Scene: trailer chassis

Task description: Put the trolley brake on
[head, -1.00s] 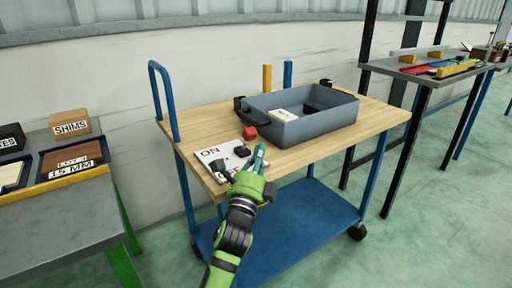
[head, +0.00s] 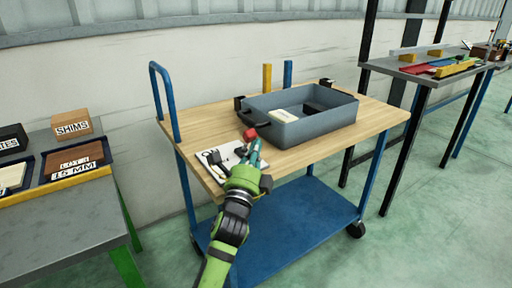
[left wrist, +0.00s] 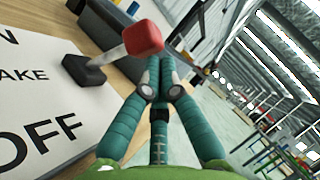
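The trolley brake is a lever with a red knob (head: 250,134) on a white plate (head: 226,158) at the near left corner of the blue trolley's wooden top. In the left wrist view the knob (left wrist: 143,38) sits on a pale rod rising from a black base (left wrist: 84,70). The plate (left wrist: 45,95) there shows OFF at the bottom and part of ON at the top. My left gripper (left wrist: 160,60) has its teal fingers drawn together, with nothing seen between them. Its tips are just beside the knob; I cannot tell if they touch. My right gripper is out of view.
A grey tote (head: 316,127) with items inside stands on the trolley top (head: 375,118). A side bench (head: 60,215) with labelled boxes is at left. Another bench (head: 425,73) with coloured parts stands at right. Green floor is open around the trolley.

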